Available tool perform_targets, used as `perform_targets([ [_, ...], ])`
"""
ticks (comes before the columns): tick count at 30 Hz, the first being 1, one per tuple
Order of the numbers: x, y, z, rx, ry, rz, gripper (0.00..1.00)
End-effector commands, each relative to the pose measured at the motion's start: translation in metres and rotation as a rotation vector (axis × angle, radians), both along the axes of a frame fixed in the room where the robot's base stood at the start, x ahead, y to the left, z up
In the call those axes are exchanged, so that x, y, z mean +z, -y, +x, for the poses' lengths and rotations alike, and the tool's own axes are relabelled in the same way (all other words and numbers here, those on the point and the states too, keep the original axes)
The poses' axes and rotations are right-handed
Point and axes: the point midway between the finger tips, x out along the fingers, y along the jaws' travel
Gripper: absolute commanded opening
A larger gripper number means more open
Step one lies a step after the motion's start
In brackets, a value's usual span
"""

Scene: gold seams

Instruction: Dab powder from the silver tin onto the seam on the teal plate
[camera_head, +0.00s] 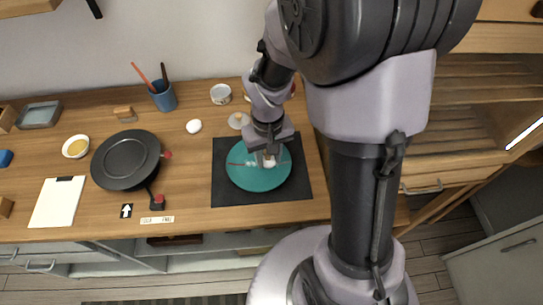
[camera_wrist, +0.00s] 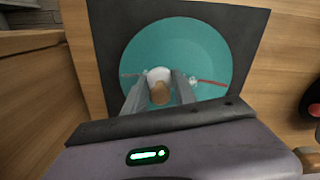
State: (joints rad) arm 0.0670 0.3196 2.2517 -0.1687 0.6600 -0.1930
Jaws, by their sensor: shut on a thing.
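The teal plate (camera_head: 258,181) lies on a dark mat, below my gripper (camera_head: 268,158). My gripper, in the wrist view too (camera_wrist: 158,92), is shut on a dabber (camera_wrist: 160,92) with a white round pad and a tan end. The pad is over the plate's middle, at the seam; I cannot tell whether it touches. The seam (camera_wrist: 210,83) crosses the plate. It is red on the right in the wrist view, with pale white patches beside the pad, and greyish on the left. The silver tin (camera_head: 220,94) stands open at the back of the table, behind the plate.
The dark mat (camera_head: 226,193) lies near the front edge. A pale disc (camera_head: 238,120) and a white rounded thing (camera_head: 194,126) lie behind it. A blue cup (camera_head: 163,99) with sticks, a black round device (camera_head: 126,160) and a white pad (camera_head: 58,203) stand left. My arm hides the right side.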

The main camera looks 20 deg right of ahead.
Motion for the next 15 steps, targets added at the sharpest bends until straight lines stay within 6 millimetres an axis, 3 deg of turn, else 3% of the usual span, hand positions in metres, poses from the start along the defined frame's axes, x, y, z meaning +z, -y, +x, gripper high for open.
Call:
perform_targets([
  [15, -0.001, -0.025, 0.004, 0.0, -0.001, 0.001, 0.0],
])
